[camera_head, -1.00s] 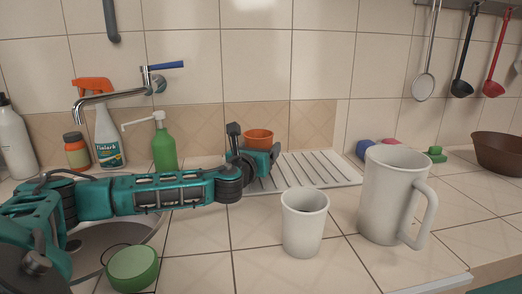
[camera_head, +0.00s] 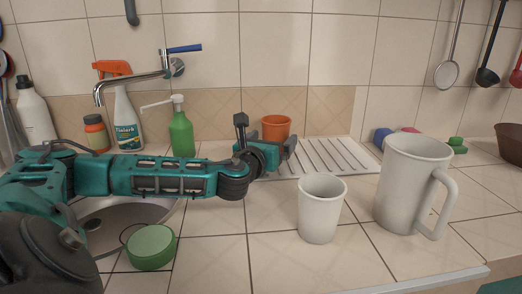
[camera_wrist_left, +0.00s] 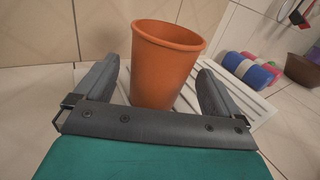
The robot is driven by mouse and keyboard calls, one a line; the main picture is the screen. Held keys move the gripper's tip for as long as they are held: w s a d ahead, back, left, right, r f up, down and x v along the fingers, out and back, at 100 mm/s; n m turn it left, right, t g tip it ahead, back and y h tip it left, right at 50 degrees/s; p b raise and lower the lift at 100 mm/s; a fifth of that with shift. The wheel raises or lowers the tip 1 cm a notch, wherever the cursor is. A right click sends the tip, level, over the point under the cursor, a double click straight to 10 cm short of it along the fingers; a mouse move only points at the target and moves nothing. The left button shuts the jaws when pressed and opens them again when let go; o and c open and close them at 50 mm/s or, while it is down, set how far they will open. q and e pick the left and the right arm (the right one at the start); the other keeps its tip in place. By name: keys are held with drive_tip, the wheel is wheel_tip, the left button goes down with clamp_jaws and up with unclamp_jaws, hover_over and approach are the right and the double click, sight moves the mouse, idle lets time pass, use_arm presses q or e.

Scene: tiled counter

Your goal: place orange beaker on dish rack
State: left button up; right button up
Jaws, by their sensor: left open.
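The orange beaker (camera_head: 276,127) stands upright at the left end of the white dish rack (camera_head: 335,158), near the back wall. In the left wrist view the beaker (camera_wrist_left: 163,62) sits between the two fingers of my left gripper (camera_wrist_left: 160,88), with the rack (camera_wrist_left: 245,100) behind and to its right. My left gripper (camera_head: 272,150) is open, with a gap between each finger and the beaker. The beaker's base is partly hidden by the gripper, so its exact contact with the rack is hard to see. My right gripper is not in view.
A white cup (camera_head: 320,212) and a large white jug (camera_head: 411,190) stand in front of the rack. A green soap bottle (camera_head: 181,135), a spray bottle (camera_head: 127,120) and the sink (camera_head: 120,222) are at left. Coloured sponges (camera_head: 383,138) lie right of the rack.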

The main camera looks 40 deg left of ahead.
use_arm(q)
drive_tip(key=v, duration=0.7)
drive_tip(key=shift+s+d, duration=0.15)
drive_tip(key=shift+s, duration=0.15)
drive_tip(key=shift+r, duration=0.1)
